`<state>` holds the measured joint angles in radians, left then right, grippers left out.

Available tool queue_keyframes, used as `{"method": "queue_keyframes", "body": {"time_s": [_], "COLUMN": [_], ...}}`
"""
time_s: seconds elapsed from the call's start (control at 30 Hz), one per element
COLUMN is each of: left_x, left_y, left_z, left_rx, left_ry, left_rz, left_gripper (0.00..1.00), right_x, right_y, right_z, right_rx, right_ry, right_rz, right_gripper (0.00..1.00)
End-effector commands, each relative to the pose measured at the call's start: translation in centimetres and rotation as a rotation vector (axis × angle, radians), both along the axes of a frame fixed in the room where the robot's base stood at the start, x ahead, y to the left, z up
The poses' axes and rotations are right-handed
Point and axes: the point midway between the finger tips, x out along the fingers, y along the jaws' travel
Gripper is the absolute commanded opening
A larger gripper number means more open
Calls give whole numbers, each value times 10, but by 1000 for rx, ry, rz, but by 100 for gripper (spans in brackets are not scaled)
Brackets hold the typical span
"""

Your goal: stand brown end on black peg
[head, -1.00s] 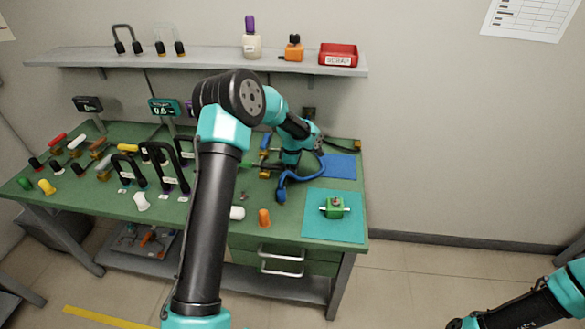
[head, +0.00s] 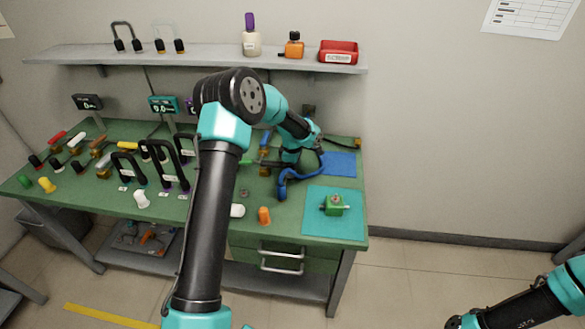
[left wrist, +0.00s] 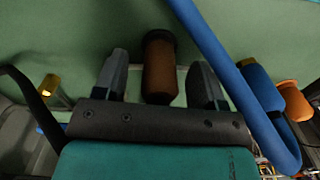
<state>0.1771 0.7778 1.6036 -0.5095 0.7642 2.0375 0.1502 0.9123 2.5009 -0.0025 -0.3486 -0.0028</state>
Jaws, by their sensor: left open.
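A brown cylinder (left wrist: 160,70) with a darker rim at its far end lies between the fingers of my left gripper (left wrist: 165,80) in the left wrist view. The fingers are open, with a gap on each side of it. In the head view my left gripper (head: 268,165) is low over the bench, right of centre, and the cylinder cannot be made out clearly there. I cannot pick out the black peg with certainty in either view. My right arm shows at the lower right of the head view; its gripper is not seen.
A blue curved bar (left wrist: 215,55) passes close to the right finger; it also shows in the head view (head: 283,185). A green block (head: 334,204) sits on a teal mat (head: 335,231). Black arches (head: 184,151) and several coloured handles fill the left of the bench.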

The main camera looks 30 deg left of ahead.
Motion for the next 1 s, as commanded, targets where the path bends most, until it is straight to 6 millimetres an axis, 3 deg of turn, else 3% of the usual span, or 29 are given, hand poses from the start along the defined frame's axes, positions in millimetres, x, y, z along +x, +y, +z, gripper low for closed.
{"method": "queue_keyframes", "body": {"time_s": [0.27,0.8,1.0], "left_x": [1,1,1], "left_y": [0,0,0], "left_z": [33,136,164], "left_rx": [0,0,1], "left_ry": [-4,-4,-3], "left_rz": [1,1,0], "left_gripper": [64,64,64], "right_x": [0,0,0], "right_y": [0,0,0], "right_z": [0,0,0], "right_rx": [0,0,0], "right_ry": [0,0,0], "right_rz": [0,0,0], "right_gripper": [91,91,91]}}
